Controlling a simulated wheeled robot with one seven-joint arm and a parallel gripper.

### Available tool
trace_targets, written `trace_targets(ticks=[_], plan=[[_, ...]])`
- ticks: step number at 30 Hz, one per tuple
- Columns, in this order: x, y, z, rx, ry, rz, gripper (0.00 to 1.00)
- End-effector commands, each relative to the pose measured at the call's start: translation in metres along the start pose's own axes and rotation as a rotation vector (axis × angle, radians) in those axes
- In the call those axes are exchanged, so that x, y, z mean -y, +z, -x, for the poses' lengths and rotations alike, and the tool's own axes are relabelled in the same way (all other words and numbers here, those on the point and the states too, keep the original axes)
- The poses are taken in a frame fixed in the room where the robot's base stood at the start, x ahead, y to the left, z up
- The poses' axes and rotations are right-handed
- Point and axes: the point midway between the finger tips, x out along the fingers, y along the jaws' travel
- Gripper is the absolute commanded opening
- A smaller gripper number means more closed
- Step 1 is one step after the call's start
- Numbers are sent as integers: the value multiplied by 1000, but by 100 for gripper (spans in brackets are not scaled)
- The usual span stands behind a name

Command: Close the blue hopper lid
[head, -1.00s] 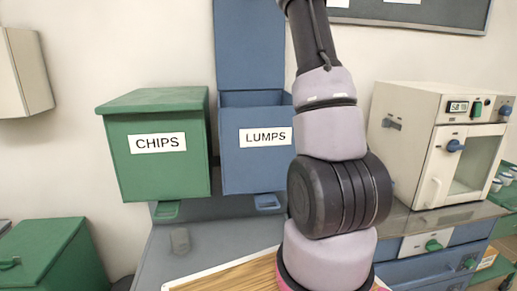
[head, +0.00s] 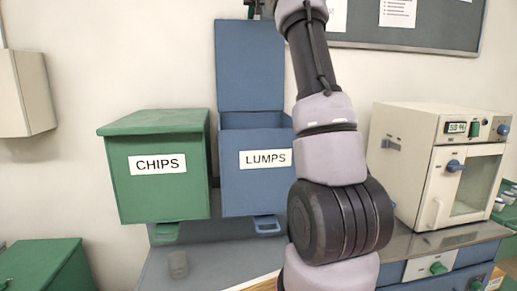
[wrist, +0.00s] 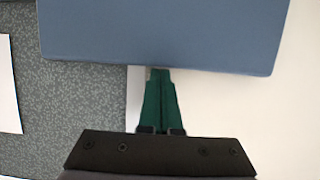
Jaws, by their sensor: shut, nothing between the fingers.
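The blue hopper (head: 240,190), labelled LUMPS, hangs on the wall. Its blue lid (head: 250,65) stands upright against the wall, so the hopper is open at the top. My gripper (head: 254,8) shows only partly at the top edge of the head view, just above the lid's upper edge. In the wrist view, the green fingers (wrist: 158,75) are together and empty. Their tips meet the edge of the blue lid (wrist: 165,35) in the picture; I cannot tell whether they touch it.
A green hopper (head: 160,190) labelled CHIPS, its lid down, hangs close on the left. A cream furnace (head: 410,175) stands on the right. A grey noticeboard (head: 440,28) is on the wall at upper right. My arm crosses the hopper's right side.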

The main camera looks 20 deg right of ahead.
Motion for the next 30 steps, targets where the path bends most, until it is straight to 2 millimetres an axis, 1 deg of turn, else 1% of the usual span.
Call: trace_targets(ticks=[15,30], plan=[[1,11,16,9,-1,-1,0],[1,14,18,13,-1,-1,0]])
